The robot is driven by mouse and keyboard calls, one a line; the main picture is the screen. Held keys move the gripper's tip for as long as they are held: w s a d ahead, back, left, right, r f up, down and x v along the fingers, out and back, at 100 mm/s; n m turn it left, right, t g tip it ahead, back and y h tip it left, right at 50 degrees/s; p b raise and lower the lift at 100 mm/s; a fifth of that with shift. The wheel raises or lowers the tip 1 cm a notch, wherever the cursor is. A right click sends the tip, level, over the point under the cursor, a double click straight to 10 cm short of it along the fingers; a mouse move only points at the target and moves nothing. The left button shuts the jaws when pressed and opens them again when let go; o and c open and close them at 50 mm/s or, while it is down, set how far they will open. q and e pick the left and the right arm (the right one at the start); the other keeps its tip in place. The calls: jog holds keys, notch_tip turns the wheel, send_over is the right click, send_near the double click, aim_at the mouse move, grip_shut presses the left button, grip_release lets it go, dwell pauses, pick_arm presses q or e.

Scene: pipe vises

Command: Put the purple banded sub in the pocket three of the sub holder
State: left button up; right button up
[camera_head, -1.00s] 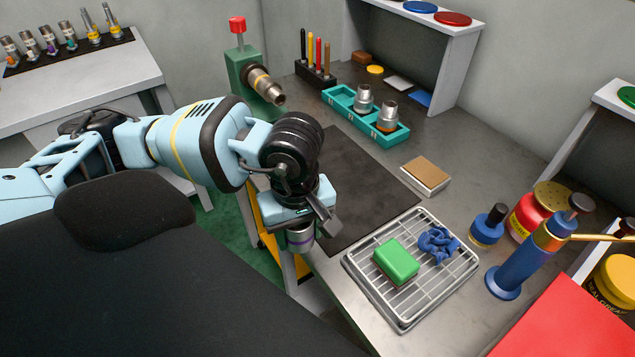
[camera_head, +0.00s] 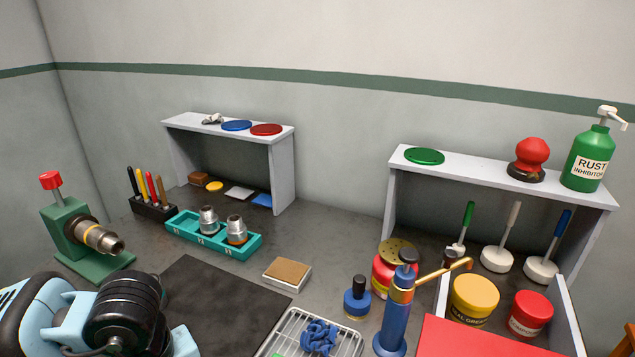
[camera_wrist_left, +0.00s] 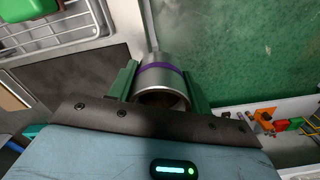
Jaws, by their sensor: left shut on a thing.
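The purple banded sub (camera_wrist_left: 160,76), a silver cylinder with a purple ring, is held between the green fingers of my left gripper (camera_wrist_left: 158,88) in the left wrist view. In the head view only my left wrist shows at the lower left; the fingers and the sub are out of frame. The teal sub holder (camera_head: 182,229) lies on the bench at the left. One silver sub (camera_head: 208,220) stands in its middle pocket and an orange-banded sub (camera_head: 236,231) in its right pocket. The left pocket looks empty. Its pocket numbers are too small to read surely. My right gripper is not in view.
A green vise (camera_head: 75,240) with a pipe stands left of the holder. A pen block (camera_head: 153,206) and a grey shelf (camera_head: 284,175) are behind it. A brown-topped block (camera_head: 287,274), wire tray (camera_head: 345,340) and blue pump (camera_head: 392,325) are rightward. A dark mat (camera_head: 205,300) is clear.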

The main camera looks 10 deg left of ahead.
pick_arm(q)
jog(key=w+d+r+m+p, duration=0.3)
jog(key=r+m, duration=0.1)
jog(key=m, duration=0.5)
jog(key=shift+r+m, duration=0.3)
jog(key=shift+r, duration=0.05)
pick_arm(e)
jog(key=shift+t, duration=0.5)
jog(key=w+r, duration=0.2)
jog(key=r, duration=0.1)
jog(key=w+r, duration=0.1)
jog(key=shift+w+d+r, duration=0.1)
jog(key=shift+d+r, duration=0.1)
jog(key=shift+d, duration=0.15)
pick_arm(q)
jog(key=shift+f, duration=0.1)
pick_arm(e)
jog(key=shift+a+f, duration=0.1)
